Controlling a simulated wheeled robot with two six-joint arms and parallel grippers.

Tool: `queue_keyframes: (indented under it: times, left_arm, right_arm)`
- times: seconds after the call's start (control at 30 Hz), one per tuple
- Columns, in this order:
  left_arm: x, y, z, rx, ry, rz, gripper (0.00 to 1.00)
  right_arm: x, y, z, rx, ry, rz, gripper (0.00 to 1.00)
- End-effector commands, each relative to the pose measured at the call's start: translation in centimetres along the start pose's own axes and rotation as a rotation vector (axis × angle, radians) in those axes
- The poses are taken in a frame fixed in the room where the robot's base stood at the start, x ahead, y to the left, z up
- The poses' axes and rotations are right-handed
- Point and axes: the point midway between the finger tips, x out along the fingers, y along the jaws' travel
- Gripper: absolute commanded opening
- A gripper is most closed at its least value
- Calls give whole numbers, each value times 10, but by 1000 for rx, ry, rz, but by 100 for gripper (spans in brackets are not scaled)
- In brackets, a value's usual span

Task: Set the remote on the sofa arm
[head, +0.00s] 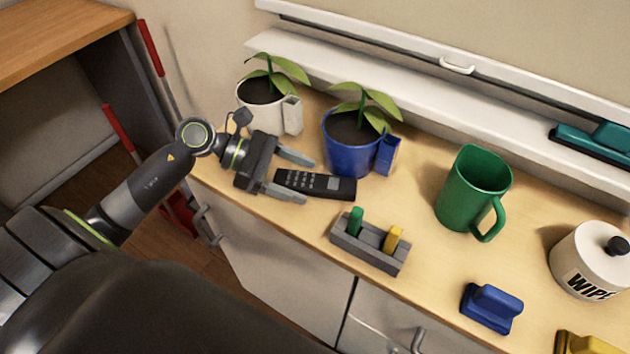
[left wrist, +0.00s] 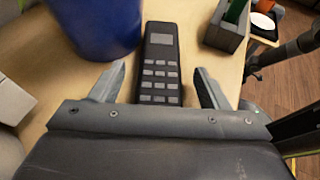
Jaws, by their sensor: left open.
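The black remote (head: 318,184) lies flat on the wooden counter, in front of the blue plant pot. My left gripper (head: 300,178) is open at its left end, with one finger on each side of that end. In the left wrist view the remote (left wrist: 160,70) points away from me, its buttons facing up, between the two spread fingers (left wrist: 160,88). I cannot tell if a finger touches it. No sofa arm shows in either view. My right gripper is not in view.
A blue pot (head: 352,142) stands close behind the remote, a white pot (head: 262,105) behind the gripper. A grey holder (head: 370,243) with green and yellow pieces sits in front. A green mug (head: 474,188), blue block (head: 491,306) and wipes tub (head: 590,262) stand right.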

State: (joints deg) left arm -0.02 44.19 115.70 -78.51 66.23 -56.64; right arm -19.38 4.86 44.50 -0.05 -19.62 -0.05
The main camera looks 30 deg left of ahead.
Motion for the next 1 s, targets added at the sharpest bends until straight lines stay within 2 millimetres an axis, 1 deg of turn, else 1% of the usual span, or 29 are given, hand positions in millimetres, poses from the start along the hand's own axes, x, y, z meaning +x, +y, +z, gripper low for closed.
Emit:
queue_keyframes:
  times: [0.1,0.2,0.47,0.57,0.8,0.9,1.0]
  left_arm:
    - [9,0,1,1,-2,0,69]
    - [13,0,1,0,-1,0,69]
    - [14,0,0,0,1,1,69]
    - [14,0,0,0,1,1,57]
    - [14,0,0,0,1,0,26]
    - [14,0,0,1,0,0,15]
    - [14,0,0,1,0,0,15]
  right_arm:
    - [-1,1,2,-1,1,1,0]
    - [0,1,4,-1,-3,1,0]
    - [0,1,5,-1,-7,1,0]
    - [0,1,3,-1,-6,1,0]
    - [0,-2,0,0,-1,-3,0]
    - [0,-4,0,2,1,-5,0]
    - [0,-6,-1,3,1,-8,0]
